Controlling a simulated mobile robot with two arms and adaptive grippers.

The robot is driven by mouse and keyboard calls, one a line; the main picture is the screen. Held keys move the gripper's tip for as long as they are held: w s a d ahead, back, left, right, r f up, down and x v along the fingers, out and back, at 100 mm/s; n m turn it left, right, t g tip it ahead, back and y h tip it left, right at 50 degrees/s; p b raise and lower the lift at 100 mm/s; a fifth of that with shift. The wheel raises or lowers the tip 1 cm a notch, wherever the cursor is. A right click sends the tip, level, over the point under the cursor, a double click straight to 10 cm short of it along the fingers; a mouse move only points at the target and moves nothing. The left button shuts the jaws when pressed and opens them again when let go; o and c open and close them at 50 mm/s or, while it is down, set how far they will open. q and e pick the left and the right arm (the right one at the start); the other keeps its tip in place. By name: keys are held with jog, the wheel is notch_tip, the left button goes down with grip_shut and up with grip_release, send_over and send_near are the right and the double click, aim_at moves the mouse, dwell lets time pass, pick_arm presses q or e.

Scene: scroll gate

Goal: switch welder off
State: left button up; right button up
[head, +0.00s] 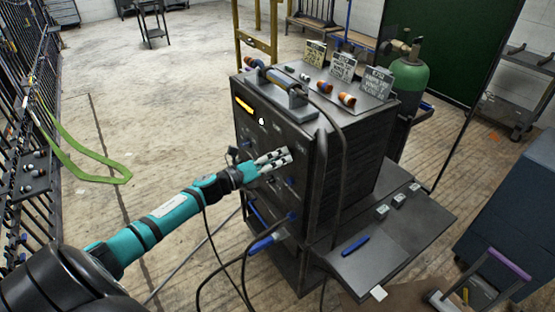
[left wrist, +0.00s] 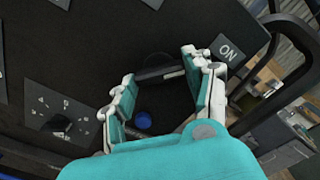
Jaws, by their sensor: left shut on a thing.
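The welder (head: 352,150) is a dark box on a cart, with a lit orange display (head: 244,104) on its front panel. My left gripper (head: 287,156) is at the right part of this panel. In the left wrist view its fingers (left wrist: 160,88) are some way apart, with a dark bar-like switch handle (left wrist: 157,73) between them, and they are closed on it. A label reading "ON" (left wrist: 229,53) is just beyond the right finger. The fingers and shadow hide much of the switch. My right gripper is not in view.
A dial (left wrist: 62,124) and a blue connector (left wrist: 143,120) are on the panel. Cables hang in front of the welder. A green gas cylinder (head: 408,82) stands behind it, and a blue cabinet (head: 515,215) is at right. The floor at left is mostly clear.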

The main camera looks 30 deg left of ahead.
pick_arm(q)
jog(key=shift+c, duration=1.4)
jog(key=shift+n, duration=0.3)
jog(key=n+p, duration=0.1)
jog(key=n, duration=0.2)
jog(key=shift+r, duration=0.1)
jog(key=n+p, duration=0.1)
jog(key=n, duration=0.3)
jog(key=shift+p, duration=0.4)
jog(key=n+p, duration=0.1)
jog(key=n, duration=0.3)
jog(key=shift+p, duration=0.3)
jog(key=shift+n+p, duration=0.55)
jog(key=shift+n, duration=1.65)
